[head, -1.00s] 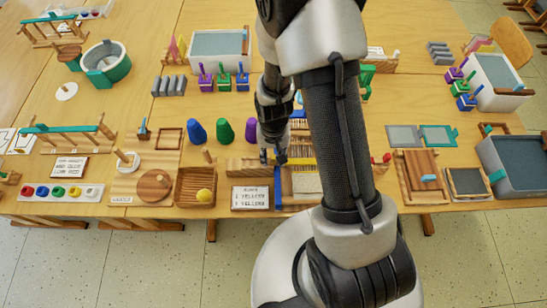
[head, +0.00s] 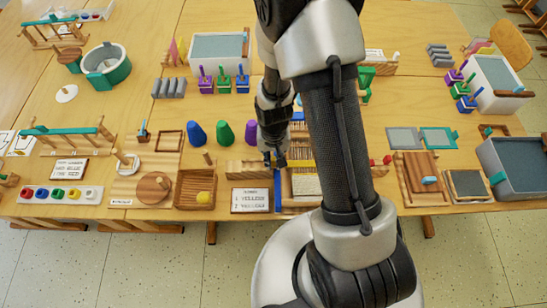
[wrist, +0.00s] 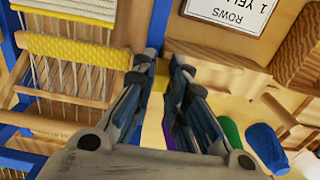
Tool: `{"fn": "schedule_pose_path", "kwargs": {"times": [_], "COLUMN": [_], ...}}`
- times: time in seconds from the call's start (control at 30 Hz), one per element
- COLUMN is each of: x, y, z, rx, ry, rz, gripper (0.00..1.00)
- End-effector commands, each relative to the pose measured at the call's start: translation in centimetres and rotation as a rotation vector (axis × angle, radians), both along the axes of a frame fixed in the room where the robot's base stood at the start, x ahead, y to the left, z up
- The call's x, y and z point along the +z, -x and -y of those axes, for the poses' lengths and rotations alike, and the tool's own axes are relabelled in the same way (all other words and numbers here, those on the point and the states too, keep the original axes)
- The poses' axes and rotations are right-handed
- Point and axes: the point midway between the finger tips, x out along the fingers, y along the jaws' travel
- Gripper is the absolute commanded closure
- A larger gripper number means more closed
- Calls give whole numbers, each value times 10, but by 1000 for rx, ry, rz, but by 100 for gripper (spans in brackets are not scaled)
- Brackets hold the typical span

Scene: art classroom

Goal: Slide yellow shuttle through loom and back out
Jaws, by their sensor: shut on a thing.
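The yellow shuttle (head: 300,162) lies across the blue-edged wooden loom (head: 278,200) in the head view. My gripper (head: 274,162) is at the loom's left side, shut on the shuttle's left end. In the wrist view, a small piece of the yellow shuttle (wrist: 158,82) shows between the fingers of my gripper (wrist: 163,68). The loom (wrist: 75,75), with pale warp threads and a yellowish band across them, is left of the fingers there. My arm hides part of the loom and the shuttle's right side in the head view.
A wooden tray (head: 181,203) with a yellow item and a sign card (head: 236,199) are left of the loom. Blue (head: 197,132), green (head: 224,132) and purple cones stand behind. A red-ended item (head: 387,160) is right of my arm.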

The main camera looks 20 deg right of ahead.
Motion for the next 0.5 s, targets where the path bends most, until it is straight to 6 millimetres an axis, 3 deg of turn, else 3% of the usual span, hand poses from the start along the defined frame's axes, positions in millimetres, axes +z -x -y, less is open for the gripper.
{"fn": "schedule_pose_path", "kwargs": {"times": [0.37, 0.5], "x": [0, 0], "y": [0, -5], "z": [0, -13], "rx": [0, 6], "ry": [0, 0], "rz": [0, 1], "gripper": [100, 100]}}
